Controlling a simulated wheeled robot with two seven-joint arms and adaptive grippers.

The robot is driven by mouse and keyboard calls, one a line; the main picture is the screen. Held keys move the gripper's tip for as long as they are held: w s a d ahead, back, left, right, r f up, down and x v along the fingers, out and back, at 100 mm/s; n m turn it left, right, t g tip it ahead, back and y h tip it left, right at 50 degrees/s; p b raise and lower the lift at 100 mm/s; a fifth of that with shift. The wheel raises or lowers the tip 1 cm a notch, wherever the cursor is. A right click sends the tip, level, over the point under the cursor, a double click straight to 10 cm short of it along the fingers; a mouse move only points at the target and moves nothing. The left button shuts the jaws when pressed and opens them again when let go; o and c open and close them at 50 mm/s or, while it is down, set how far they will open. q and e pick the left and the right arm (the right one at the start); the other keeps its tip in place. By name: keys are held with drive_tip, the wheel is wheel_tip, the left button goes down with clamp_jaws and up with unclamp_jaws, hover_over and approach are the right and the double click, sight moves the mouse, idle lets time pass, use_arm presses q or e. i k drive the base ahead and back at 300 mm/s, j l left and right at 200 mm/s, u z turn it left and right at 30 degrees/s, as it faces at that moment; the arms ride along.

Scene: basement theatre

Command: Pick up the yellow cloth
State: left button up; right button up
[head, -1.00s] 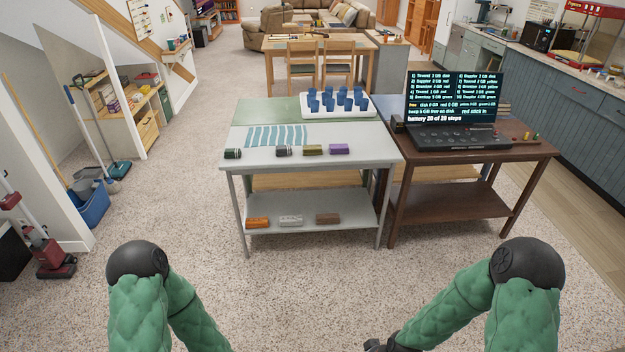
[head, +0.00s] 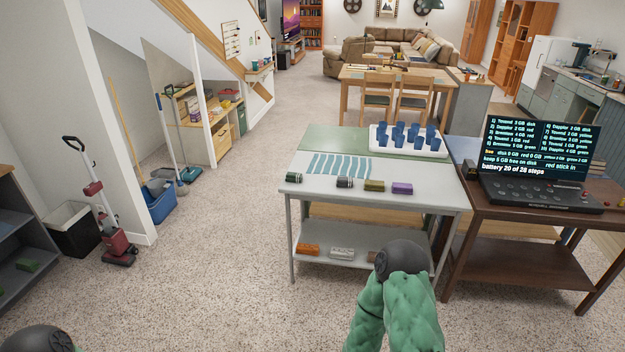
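No plainly yellow cloth shows in the head view. Several small rolled or folded bundles lie along the front edge of the grey table (head: 420,197): a dark green one (head: 293,177), a grey one (head: 345,182), an olive one (head: 374,186) and a purple one (head: 402,188). On its lower shelf lie an orange bundle (head: 308,249), a pale grey one (head: 342,254) and a brown one partly hidden by my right arm. I cannot tell if the olive one counts as yellow. Only upper parts of my arms show; both grippers are out of frame.
A striped blue-white cloth (head: 340,166) and a white tray (head: 440,152) of blue cups stand on the tables. A laptop (head: 540,165) sits on the brown table (head: 510,214). A shelf (head: 22,240) at left holds a green bundle (head: 27,265). Carpet between is clear.

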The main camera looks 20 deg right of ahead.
sight(374, 185)
drive_tip(key=i+l+u, duration=0.25)
drive_tip(key=l+u, duration=0.15)
drive_tip(key=l, duration=0.45)
drive_tip(key=i+l+u, duration=0.15)
drive_tip(key=l+u, duration=0.3)
drive_tip(key=l, duration=0.4)
drive_tip(key=l+u, duration=0.4)
drive_tip(key=l, duration=0.5)
